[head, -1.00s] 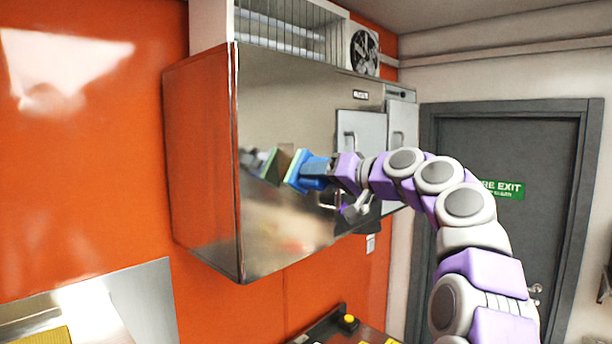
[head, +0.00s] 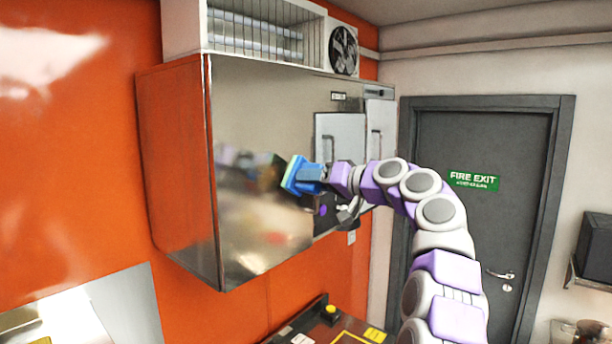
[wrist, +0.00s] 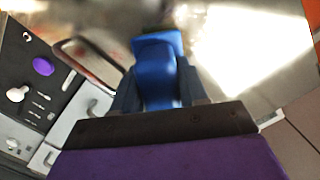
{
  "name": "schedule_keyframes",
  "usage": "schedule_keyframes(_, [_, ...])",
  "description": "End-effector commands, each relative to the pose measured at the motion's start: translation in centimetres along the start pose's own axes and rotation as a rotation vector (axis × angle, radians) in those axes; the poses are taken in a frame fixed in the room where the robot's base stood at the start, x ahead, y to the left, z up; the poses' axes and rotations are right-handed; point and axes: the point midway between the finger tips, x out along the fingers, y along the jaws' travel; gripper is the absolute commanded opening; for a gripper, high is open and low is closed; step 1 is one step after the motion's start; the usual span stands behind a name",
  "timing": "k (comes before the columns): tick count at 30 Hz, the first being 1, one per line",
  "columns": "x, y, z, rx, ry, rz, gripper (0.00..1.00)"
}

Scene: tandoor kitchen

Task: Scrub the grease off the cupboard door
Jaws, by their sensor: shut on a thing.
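The cupboard (head: 260,115) is a shiny steel box on the orange wall, with a large smooth front door. Blurred brown and reddish patches show low on the door; I cannot tell grease from reflection. My gripper (head: 326,174) is shut on a blue scrubber (head: 307,174) with a greenish face turned toward the door. The scrubber is in front of the door, and its blurred reflection shows to its left. Contact cannot be made out. In the wrist view the blue scrubber (wrist: 157,70) sits between the dark fingers of my gripper (wrist: 158,92), hiding part of the steel.
A grey panel with a handle (head: 338,140) is right of the smooth door. A white vent unit with a fan (head: 343,50) sits on top. Below is a counter with a yellow-topped button (head: 331,309). A grey fire exit door (head: 480,135) stands right.

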Motion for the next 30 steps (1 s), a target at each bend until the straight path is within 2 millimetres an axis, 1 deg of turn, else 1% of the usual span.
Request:
schedule_keyframes(6, [1.1, -0.5, 0.3, -0.004, -0.006, -0.002, 0.18])
schedule_keyframes(13, [0.8, -1.1, 1.1, -0.002, -0.003, -0.004, 0.18])
schedule_keyframes(19, [0.3, -2.2, 1.7, 0.000, 0.000, -0.006, 0.18])
schedule_keyframes(30, [1.3, -3.7, 2.7, -0.001, -0.003, -0.003, 0.18])
